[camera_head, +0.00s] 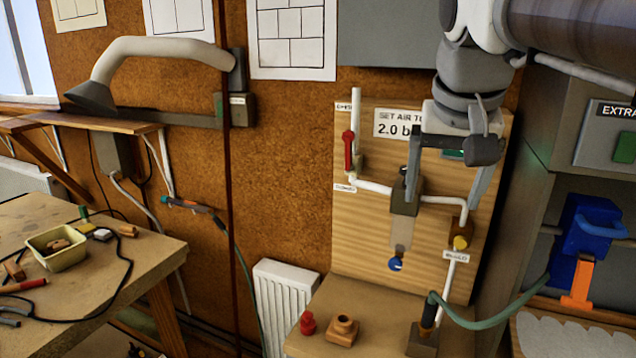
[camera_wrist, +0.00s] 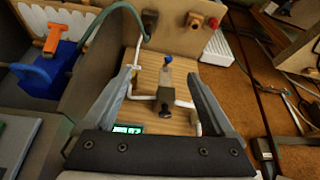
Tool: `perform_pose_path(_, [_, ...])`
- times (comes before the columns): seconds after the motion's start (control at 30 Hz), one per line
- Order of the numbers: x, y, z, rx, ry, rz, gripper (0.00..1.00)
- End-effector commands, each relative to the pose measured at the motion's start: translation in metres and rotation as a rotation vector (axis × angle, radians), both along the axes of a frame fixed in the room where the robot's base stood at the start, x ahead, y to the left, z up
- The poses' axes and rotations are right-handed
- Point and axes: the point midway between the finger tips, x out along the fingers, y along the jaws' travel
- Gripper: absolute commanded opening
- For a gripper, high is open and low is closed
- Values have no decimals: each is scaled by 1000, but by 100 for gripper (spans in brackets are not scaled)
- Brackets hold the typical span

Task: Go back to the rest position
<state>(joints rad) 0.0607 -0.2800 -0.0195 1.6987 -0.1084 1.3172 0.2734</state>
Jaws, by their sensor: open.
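My gripper (camera_head: 440,205) is open and empty in front of the wooden air panel (camera_head: 350,245). In the wrist view its fingers (camera_wrist: 162,75) stand wide apart with the panel between them. On the panel are a dark regulator block (camera_head: 404,196) with a clear bowl, a blue knob (camera_head: 396,264) below it and a red lever (camera_head: 348,150) on the white pipe. The regulator (camera_wrist: 165,103) and blue knob (camera_wrist: 168,60) also show in the wrist view, as does a lit green display (camera_wrist: 128,128). Part of the sign (camera_head: 398,124) is hidden behind my gripper.
Below the panel, a bench (camera_head: 310,340) holds a red fitting (camera_head: 308,322), a brass-coloured fitting (camera_head: 343,329) and a green hose (camera_head: 480,318). A workbench (camera_head: 120,225) stands left, an extraction arm (camera_head: 150,48) above it. A cabinet with a blue object (camera_head: 585,240) is close on the right.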

Motion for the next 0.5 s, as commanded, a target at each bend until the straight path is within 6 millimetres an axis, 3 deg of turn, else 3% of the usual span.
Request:
perform_pose_path(0.37, [-1, 0, -1, 0, 0, 2, 89])
perform_pose_path(0.5, [-11, 6, -13, 0, -3, 32, 89])
